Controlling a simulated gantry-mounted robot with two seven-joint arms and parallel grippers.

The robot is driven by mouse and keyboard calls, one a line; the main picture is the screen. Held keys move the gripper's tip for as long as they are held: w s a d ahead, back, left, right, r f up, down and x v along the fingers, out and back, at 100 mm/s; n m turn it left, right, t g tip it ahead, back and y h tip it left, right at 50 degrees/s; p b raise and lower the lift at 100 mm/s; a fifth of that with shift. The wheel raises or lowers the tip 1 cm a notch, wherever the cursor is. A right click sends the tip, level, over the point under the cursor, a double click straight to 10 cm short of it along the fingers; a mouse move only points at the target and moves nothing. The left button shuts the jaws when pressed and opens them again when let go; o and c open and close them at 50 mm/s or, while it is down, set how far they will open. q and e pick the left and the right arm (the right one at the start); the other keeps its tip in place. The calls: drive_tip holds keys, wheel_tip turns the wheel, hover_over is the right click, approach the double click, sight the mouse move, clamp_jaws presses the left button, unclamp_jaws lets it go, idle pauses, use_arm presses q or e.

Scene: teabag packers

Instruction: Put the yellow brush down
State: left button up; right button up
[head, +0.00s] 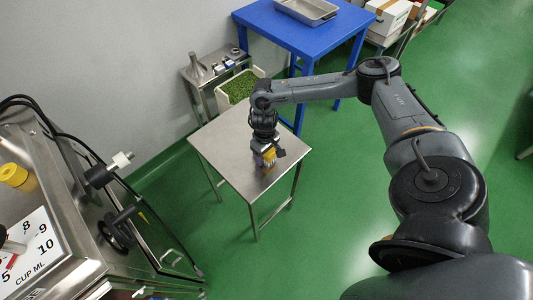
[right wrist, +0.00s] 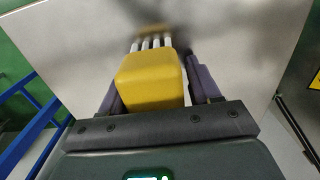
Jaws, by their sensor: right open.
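The yellow brush (right wrist: 150,82) sits between the two fingers of my right gripper (right wrist: 158,75) in the right wrist view. Its block is yellow, with white bristles or prongs pointing away from the gripper. A gap shows between the block and the right finger; the left finger is close beside it. My right gripper is open. In the head view my right gripper (head: 264,152) points down over the steel table (head: 225,150), with a little of the yellow brush (head: 269,159) showing at its tip. Whether the brush touches the tabletop is hard to tell. My left gripper is out of view.
The tabletop around the gripper is bare. A bin of green leaves (head: 238,87) and a small steel stand (head: 205,72) stand behind it. A blue table (head: 290,30) with a metal tray (head: 306,10) is farther back. A steel machine (head: 75,240) fills the left.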

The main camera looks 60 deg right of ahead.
drive_tip(key=shift+s+d+f, duration=0.15)
drive_tip(key=shift+s+f, duration=0.05)
drive_tip(key=shift+f, duration=0.25)
drive_tip(key=r+p, duration=0.1)
drive_tip(key=r, duration=0.3)
drive_tip(key=r+p, duration=0.2)
drive_tip(key=r, duration=0.2)
drive_tip(key=r+p, duration=0.1)
drive_tip(key=r, duration=0.3)
drive_tip(key=shift+w+r+p, duration=0.2)
drive_tip(key=shift+w+p, duration=0.1)
drive_tip(key=shift+p, duration=0.1)
drive_tip(key=shift+a+r, duration=0.1)
drive_tip(key=shift+a, duration=0.1)
drive_tip(key=w+a+f+n+t+y, duration=0.2)
drive_tip(key=a+f+n, duration=0.15)
drive_tip(key=a, duration=0.85)
drive_tip(key=w+a+f+n+t+y, duration=0.15)
drive_tip(key=a+n, duration=0.35)
drive_tip(key=a, duration=0.7)
drive_tip(key=a+r+t, duration=0.4)
drive_tip(key=a, duration=0.8)
drive_tip(key=s+d+f+m+g+h, duration=0.1)
drive_tip(key=s+d+m+g+h, duration=0.2)
drive_tip(key=s+d, duration=0.9)
drive_tip(key=s, duration=0.3)
drive_tip(key=shift+d+f, duration=0.15)
